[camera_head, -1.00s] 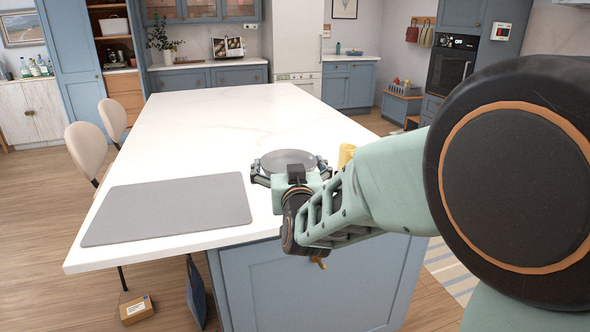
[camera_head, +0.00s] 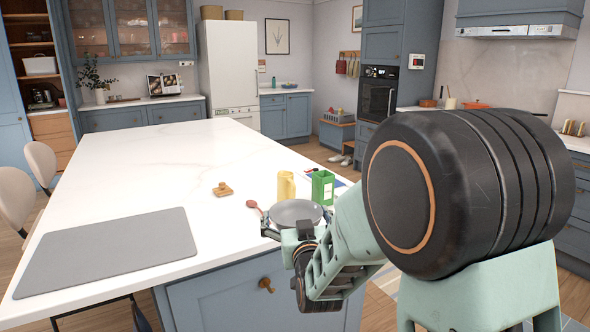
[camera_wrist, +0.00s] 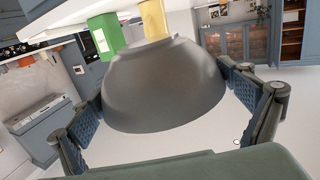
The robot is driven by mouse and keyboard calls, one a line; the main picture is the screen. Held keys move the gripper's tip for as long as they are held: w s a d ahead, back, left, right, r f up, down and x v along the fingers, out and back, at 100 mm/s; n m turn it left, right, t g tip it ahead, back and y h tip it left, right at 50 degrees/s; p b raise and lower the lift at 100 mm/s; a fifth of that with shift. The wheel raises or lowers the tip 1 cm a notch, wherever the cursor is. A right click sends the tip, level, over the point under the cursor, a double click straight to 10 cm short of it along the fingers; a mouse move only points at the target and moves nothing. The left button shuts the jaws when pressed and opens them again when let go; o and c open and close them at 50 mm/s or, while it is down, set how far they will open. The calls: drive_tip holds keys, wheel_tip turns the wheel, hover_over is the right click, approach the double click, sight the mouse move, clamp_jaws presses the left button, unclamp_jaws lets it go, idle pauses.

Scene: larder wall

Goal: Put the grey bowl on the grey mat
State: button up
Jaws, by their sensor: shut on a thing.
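The grey bowl (camera_head: 297,212) is held near the counter's right front edge, and it fills the middle of the wrist view (camera_wrist: 165,88). My gripper (camera_head: 294,226) is shut on the bowl, with one finger on each side of it in the wrist view (camera_wrist: 168,108). The flat grey mat (camera_head: 105,250) lies bare on the white counter, left of the bowl and apart from it. I cannot tell how high the bowl is above the counter.
A yellow container (camera_head: 286,186) and a green carton (camera_head: 322,187) stand just behind the bowl. A small brown wooden item (camera_head: 222,189) and a reddish spoon-like item (camera_head: 253,205) lie nearby. The white counter (camera_head: 170,160) is clear farther back. Chairs (camera_head: 15,203) stand at left.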

drive_tip(key=s+d+f+m+h, duration=0.1)
drive_tip(key=s+d+f, duration=0.15)
drive_tip(key=d, duration=0.45)
drive_tip(key=s+d+f+m+h, duration=0.15)
drive_tip(key=d+f, duration=0.25)
drive_tip(key=d, duration=0.4)
wheel_tip(320, 180, up, 22)
drive_tip(key=p, duration=2.2)
drive_tip(key=a+f+n+y+b, duration=0.2)
drive_tip(key=a+f+b, duration=0.2)
drive_tip(key=a+b, duration=0.7)
drive_tip(key=w+a+f+n+y+b, duration=0.1)
drive_tip(key=a+f+n+y+b, duration=0.1)
drive_tip(key=a+b, duration=0.9)
drive_tip(key=a+f+y, duration=0.1)
drive_tip(key=a+f, duration=0.1)
drive_tip(key=a, duration=0.6)
drive_tip(key=shift+w+a+f+g+y, duration=0.2)
drive_tip(key=shift+a+g+y, duration=0.05)
drive_tip(key=shift+g+y, duration=0.15)
drive_tip(key=shift+n, duration=0.25)
